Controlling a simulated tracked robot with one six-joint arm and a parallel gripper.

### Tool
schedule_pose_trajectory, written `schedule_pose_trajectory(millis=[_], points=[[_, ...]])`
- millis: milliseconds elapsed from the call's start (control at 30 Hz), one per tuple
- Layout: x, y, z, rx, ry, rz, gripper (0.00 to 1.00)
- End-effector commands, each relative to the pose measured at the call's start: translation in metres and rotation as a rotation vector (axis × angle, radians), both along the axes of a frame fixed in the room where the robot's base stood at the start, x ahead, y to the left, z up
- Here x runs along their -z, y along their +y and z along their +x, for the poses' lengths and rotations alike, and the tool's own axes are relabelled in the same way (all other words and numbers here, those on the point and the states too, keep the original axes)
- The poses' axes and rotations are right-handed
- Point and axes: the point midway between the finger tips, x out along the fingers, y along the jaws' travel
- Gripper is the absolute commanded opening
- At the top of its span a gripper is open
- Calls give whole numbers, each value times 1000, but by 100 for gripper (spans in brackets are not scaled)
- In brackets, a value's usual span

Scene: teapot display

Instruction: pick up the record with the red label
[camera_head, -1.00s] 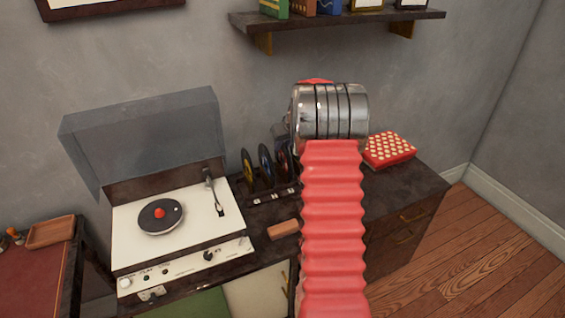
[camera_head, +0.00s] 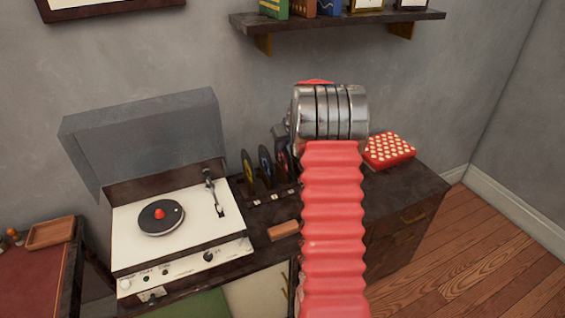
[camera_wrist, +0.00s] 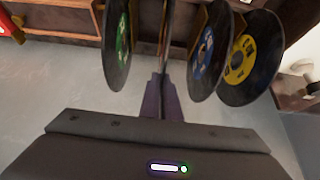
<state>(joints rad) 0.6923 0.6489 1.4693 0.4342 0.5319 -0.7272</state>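My gripper (camera_wrist: 162,84) points down at the record rack, and its two dark fingers are close together on the thin edge of a record (camera_wrist: 164,32). That record is edge-on in the wrist view, so its label is hidden there. In the head view, a reddish patch shows on this rightmost visible record (camera_head: 283,164), partly covered by my gripper and arm. The wrist view shows a green-label record (camera_wrist: 118,42) to one side, and a blue-label record (camera_wrist: 208,52) and a yellow-label record (camera_wrist: 243,60) to the other.
The records stand in a dark rack (camera_head: 262,199) on the cabinet. A record player (camera_head: 190,236) with a raised lid is at left. A red dotted box (camera_head: 389,149) sits at right. A shelf (camera_head: 340,20) hangs on the wall above.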

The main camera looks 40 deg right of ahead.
Motion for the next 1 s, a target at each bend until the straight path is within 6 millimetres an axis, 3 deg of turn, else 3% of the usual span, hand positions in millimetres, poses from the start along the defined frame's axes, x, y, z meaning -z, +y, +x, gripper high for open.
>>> schedule_pose_trajectory(millis=[367, 800, 1000], points=[[-15, 0, 1, -1, -3, -1, 0], [-86, 0, 1, 0, -2, -2, 0], [-100, 0, 1, 0, -1, 0, 0]])
